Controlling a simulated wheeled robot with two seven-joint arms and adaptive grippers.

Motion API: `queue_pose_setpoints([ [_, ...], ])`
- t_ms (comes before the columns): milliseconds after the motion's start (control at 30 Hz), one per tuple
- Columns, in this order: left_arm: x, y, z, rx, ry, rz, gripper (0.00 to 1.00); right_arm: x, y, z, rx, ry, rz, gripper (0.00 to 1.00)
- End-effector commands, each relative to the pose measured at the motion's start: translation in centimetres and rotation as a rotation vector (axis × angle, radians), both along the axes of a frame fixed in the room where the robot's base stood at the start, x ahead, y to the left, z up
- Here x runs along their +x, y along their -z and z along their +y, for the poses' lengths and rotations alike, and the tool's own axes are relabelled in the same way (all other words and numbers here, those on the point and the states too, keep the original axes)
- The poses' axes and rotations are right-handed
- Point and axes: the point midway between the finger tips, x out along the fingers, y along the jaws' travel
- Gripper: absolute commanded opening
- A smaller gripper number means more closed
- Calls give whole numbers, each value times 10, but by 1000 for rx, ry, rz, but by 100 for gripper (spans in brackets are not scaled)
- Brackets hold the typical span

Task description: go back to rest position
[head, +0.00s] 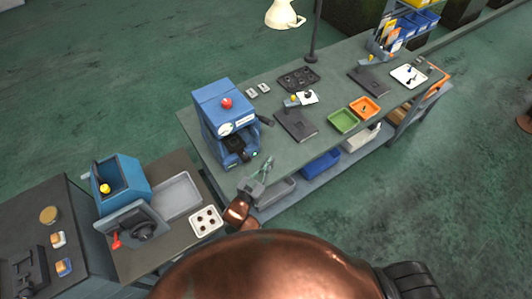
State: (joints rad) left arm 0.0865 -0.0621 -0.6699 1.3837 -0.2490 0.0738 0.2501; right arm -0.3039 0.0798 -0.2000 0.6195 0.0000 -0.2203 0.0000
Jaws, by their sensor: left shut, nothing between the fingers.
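My left gripper (265,167) is seen past the large copper-coloured part of my own body at the bottom of the head view. It is shut and empty, over the front edge of the long workbench (310,148), just right of the blue heading machine (222,105) with a red button on top. It looks apart from the machine, though its exact height is hard to tell. My right gripper is not in view.
The workbench carries a green bin (343,121), an orange bin (365,107) and a lamp (284,14). Open green floor (440,220) lies right.

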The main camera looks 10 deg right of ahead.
Motion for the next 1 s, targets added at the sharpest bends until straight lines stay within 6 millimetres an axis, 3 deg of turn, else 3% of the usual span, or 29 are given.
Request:
queue_pose_setpoints([
  [333, -5, 1, -5, 2, 6, 4, 0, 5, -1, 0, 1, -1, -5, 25],
  [467, -1, 12, 26, 25, -57, 60, 0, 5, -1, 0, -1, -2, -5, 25],
  [567, 1, 29, 78, 70, -157, 156, 0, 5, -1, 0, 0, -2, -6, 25],
  [633, -5, 44, 126, 108, -237, 245, 0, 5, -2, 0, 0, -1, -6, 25],
  [767, -32, 69, 215, 184, -370, 417, 0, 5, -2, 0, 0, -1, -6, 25],
  [867, -67, 84, 278, 240, -454, 550, 0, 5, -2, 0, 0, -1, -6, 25],
  [1000, -129, 92, 357, 319, -545, 728, 0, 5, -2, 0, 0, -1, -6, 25],
])
